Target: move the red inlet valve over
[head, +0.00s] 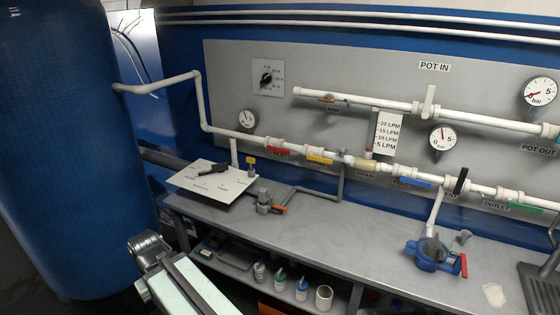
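The red inlet valve handle (278,151) is a small red lever on the white pipe along the grey wall panel. It lies roughly along the pipe, left of the yellow lever (320,160), above the back of the bench. A small label partly shows under it. Part of my arm (180,285) shows at the bottom left, in front of the bench and well away from the valve. My gripper's fingers do not show, so nothing can be seen touching the red lever.
The grey bench (340,225) stands under the panel. A tilted white board (212,183) and an orange-handled valve (268,204) stand below the red lever. A blue pump (430,254) sits to the right. A large blue tank (70,140) fills the left. Bottles stand on the lower shelf.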

